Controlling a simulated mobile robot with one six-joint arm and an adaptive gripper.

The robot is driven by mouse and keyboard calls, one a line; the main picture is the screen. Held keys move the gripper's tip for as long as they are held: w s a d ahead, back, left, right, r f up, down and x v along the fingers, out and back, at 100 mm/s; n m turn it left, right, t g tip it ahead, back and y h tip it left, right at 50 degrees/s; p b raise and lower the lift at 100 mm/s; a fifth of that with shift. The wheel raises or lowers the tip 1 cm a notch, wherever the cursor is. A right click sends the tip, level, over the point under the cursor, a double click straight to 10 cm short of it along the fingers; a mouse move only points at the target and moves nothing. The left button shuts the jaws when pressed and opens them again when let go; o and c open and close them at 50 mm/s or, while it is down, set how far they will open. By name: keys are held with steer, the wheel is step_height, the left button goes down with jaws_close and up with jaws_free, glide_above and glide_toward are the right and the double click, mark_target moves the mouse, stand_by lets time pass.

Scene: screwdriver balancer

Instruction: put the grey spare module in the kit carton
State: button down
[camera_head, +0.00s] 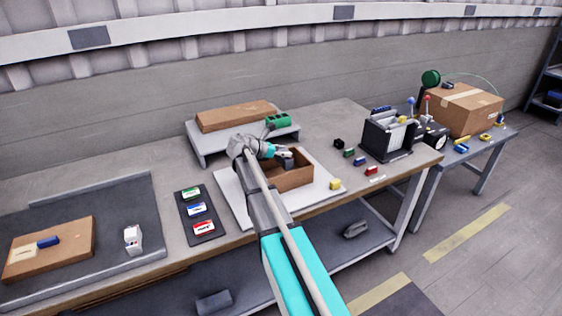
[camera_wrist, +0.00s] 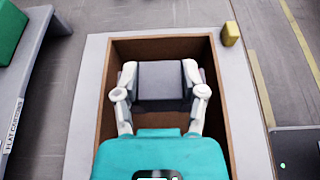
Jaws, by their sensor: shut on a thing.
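The kit carton (camera_head: 293,180) is an open brown box on a pale board on the bench; its inner walls surround my gripper in the wrist view (camera_wrist: 219,100). My gripper (camera_wrist: 160,85) is shut on the dark grey spare module (camera_wrist: 160,80), with one finger on each side of it. In the head view my gripper (camera_head: 283,160) is at the carton's opening, and the module is too small there to make out clearly. In the wrist view the module is over the carton's inside, within its walls. I cannot tell whether it touches the carton's floor.
A raised shelf (camera_head: 200,157) with a flat carton and a green object (camera_head: 278,120) stands behind the carton. A yellow block (camera_head: 335,185) lies by the carton's right side, also seen in the wrist view (camera_wrist: 230,33). Small coloured blocks and a black rack (camera_head: 388,140) are further right.

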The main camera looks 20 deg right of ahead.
mark_target(280, 158)
steer(key=shift+f+b, duration=1.3)
steer(key=shift+f, duration=0.35)
steer(key=shift+f+b, duration=0.55)
steer(key=shift+b, duration=0.05)
steer(key=shift+c, duration=0.8)
jaws_free()
steer(key=shift+r, duration=0.2)
steer(key=shift+r+p, duration=0.4)
steer(key=shift+p, duration=0.2)
steer(key=shift+a+r+p, duration=0.2)
steer(key=shift+r+p, duration=0.05)
steer(key=shift+p, duration=0.05)
steer(key=p+v, duration=0.4)
steer(key=v, duration=0.7)
steer(key=shift+a, duration=0.2)
